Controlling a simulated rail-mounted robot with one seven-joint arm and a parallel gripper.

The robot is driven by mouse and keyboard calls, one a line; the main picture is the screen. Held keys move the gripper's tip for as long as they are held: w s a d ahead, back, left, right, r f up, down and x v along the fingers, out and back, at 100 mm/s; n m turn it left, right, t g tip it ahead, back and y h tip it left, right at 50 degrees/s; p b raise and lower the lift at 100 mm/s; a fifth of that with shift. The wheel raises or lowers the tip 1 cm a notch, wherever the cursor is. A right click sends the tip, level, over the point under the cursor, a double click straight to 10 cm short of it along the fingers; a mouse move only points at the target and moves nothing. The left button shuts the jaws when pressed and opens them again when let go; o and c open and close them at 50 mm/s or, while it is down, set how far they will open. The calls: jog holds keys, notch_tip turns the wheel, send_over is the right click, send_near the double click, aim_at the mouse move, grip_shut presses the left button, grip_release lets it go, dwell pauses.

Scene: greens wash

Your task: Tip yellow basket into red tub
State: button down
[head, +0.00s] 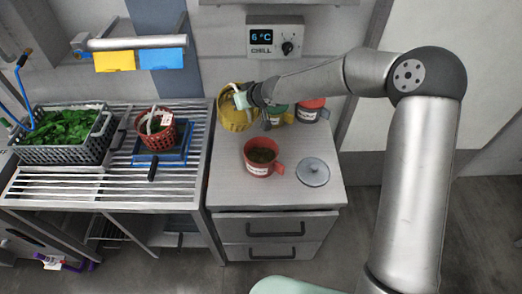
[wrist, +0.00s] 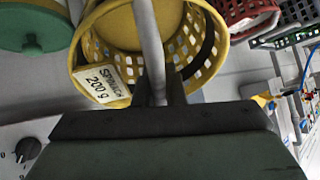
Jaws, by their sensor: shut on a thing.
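The yellow basket (head: 236,118) hangs from my gripper (head: 243,98) over the back left of the grey counter. In the wrist view, my gripper (wrist: 160,95) is shut on the handle of the yellow basket (wrist: 92,50), whose tag reads SPINACH 200 g. The red tub (head: 258,168) stands upright on the counter, in front and a little right of the basket, apart from it. It is open, with dark green stuff inside and a handle on its right. The wrist view does not show the tub.
A grey round lid (head: 313,172) lies right of the tub. A green-lidded pot (head: 278,115) and a red-lidded pot (head: 311,110) stand behind. On the left rack are a grey crate of greens (head: 62,153) and a red basket (head: 159,138) on a blue scale.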

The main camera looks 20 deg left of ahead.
aim_at(231, 85)
jog(key=shift+w+r, duration=0.1)
jog(key=shift+r, duration=0.15)
jog(key=shift+w+a+r+g+p, duration=0.15)
jog(key=shift+a+r+g+p, duration=0.1)
jog(key=shift+r+g+p, duration=0.25)
jog(key=shift+w+a+h, duration=0.5)
jog(key=shift+a+h, duration=0.05)
jog(key=shift+h, duration=0.05)
jog(key=shift+w+a+r+g+h, duration=0.2)
jog(key=shift+a+r+g, duration=0.05)
jog(key=shift+r, duration=0.15)
jog(key=shift+w+a+r+g+h, duration=0.15)
jog(key=shift+a+r+g+h, duration=0.1)
jog(key=shift+r, duration=0.1)
jog(key=shift+w+a+g+h, duration=0.65)
jog(key=shift+w+g, duration=0.05)
jog(key=shift+g, duration=0.1)
